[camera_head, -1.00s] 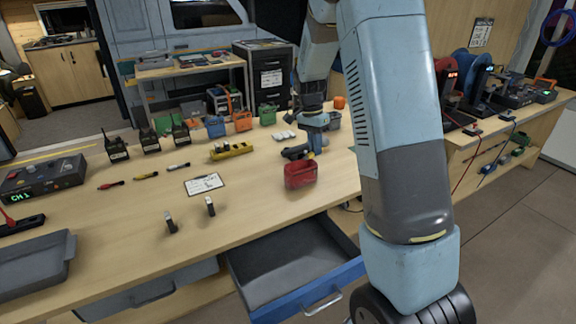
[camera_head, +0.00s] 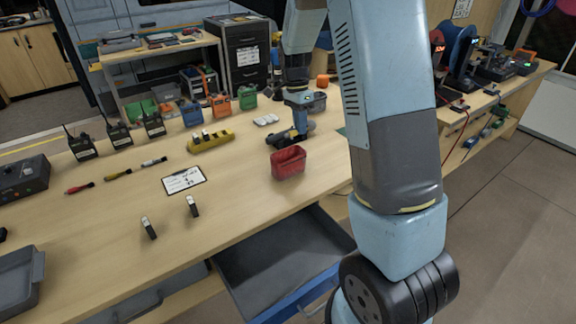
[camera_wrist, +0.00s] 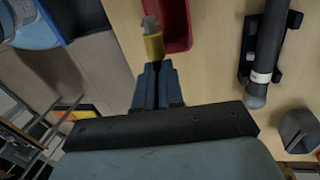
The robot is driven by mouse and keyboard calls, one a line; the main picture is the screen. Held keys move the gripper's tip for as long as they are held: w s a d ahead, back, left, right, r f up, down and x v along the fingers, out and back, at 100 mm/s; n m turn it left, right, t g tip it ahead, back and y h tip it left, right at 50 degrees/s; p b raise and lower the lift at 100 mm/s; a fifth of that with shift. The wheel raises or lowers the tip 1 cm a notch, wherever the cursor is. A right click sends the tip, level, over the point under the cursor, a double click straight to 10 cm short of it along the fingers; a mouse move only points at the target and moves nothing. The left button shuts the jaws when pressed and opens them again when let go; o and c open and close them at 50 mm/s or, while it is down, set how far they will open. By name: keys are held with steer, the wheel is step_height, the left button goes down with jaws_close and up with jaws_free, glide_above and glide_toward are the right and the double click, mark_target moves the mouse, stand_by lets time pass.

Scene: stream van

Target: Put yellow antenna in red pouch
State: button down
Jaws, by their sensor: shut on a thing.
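My gripper (camera_wrist: 155,85) shows in the wrist view with its blue fingers shut on the yellow antenna (camera_wrist: 153,46), a short yellow piece with a grey end. The red pouch (camera_wrist: 186,40) lies beyond the fingertips there; the antenna overlaps its left wall, and I cannot tell its height above the rim. In the head view the open red pouch (camera_head: 288,165) stands upright on the bench. My gripper (camera_head: 299,122) points down above and behind it in that picture; the antenna cannot be made out there.
A dark cylinder on a black holder (camera_wrist: 264,45) and a grey bin (camera_wrist: 300,129) stand close by. An open drawer (camera_head: 275,265) juts out below the bench. Bare bench lies left of the pouch.

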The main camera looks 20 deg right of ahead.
steer(key=shift+f, duration=0.7)
steer(key=c, duration=1.2)
jaws_free()
steer(key=shift+r, duration=0.1)
steer(key=r, duration=0.4)
steer(key=w+r, duration=0.1)
steer(key=r, duration=0.3)
steer(key=w+r, duration=0.1)
steer(key=r, duration=0.4)
steer(key=shift+w+a+r, duration=0.1)
steer(key=shift+w+a, duration=0.15)
steer(key=shift+a, duration=0.1)
